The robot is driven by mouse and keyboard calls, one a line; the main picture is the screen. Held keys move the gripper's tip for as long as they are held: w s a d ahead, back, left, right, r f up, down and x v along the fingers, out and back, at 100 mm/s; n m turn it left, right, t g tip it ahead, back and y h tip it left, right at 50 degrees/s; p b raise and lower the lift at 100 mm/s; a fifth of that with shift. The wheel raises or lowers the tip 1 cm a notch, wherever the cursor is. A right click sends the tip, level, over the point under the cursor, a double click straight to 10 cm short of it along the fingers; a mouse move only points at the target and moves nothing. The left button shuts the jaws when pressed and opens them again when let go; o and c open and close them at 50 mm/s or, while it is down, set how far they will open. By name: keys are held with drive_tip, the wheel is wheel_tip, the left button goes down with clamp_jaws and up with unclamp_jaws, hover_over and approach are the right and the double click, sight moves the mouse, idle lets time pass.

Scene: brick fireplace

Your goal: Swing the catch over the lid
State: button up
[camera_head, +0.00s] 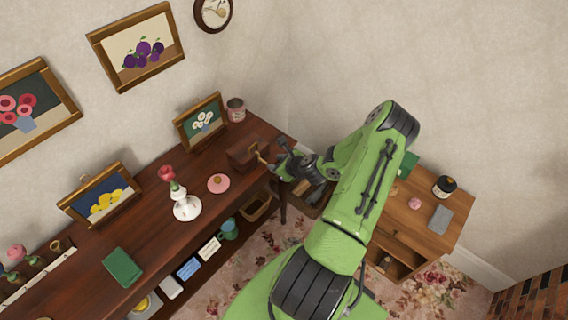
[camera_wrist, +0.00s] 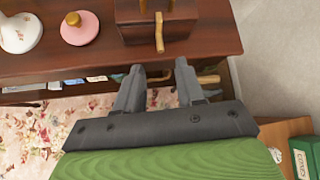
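A dark brown wooden box (camera_head: 242,152) stands near the right end of the long wooden table; its lid looks closed. The wrist view shows the box (camera_wrist: 192,24) at the top, partly cut off. The brass-coloured catch (camera_wrist: 159,34) hangs down over the front of the box, roughly upright; it is small in the head view (camera_head: 260,155). My gripper (camera_wrist: 159,72) is open, its two fingers apart with nothing between them. The fingertips are short of the box, in front of the table edge, with the catch roughly in line with the gap. In the head view my gripper (camera_head: 277,159) is beside the box.
A lower cabinet (camera_head: 420,215) is at right.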

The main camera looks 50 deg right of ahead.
drive_tip(key=v, duration=0.5)
drive_tip(key=shift+s+a+r, duration=0.1)
drive_tip(key=shift+s+r, duration=0.1)
drive_tip(key=shift+s, duration=0.05)
